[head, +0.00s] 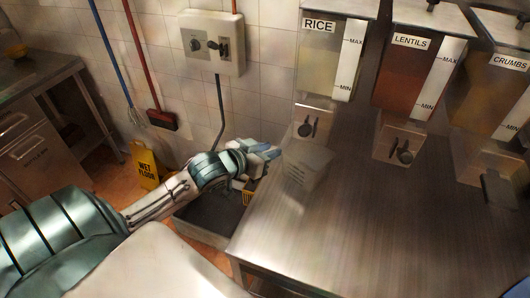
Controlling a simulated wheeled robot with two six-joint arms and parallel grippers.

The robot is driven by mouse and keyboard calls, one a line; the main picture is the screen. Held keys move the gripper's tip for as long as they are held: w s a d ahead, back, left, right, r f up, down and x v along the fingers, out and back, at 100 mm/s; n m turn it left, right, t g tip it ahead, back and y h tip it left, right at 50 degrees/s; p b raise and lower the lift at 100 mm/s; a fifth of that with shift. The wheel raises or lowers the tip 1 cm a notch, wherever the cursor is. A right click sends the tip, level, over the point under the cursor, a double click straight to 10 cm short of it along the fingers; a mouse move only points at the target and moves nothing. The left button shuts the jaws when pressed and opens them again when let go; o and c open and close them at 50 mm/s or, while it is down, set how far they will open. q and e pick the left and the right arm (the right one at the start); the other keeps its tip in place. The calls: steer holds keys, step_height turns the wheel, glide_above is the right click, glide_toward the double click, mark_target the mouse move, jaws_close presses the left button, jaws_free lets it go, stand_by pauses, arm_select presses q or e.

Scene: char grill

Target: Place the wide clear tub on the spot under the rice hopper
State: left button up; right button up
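The wide clear tub (308,168) is see-through with faint markings on its side. It is at the left end of the steel counter, below and in front of the rice hopper (330,62) and its outlet. It looks slightly tilted; whether its base touches the counter is hard to tell. My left gripper (272,152) reaches in from the left and appears shut on the tub's left rim; the fingertips are small and partly hidden. The spot under the rice hopper is not clearly visible behind the tub. My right gripper is not in view.
The lentils hopper (418,58) and crumbs hopper (495,92) hang to the right over the steel counter (370,225), which is bare in front. A dark bin (208,222) stands on the floor left of the counter. A yellow wet-floor sign (146,165) stands by the wall.

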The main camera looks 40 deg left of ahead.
arm_select(q)
steer(key=shift+s+r, duration=0.3)
steer(key=shift+s, duration=0.35)
steer(key=shift+w+a+f, duration=0.1)
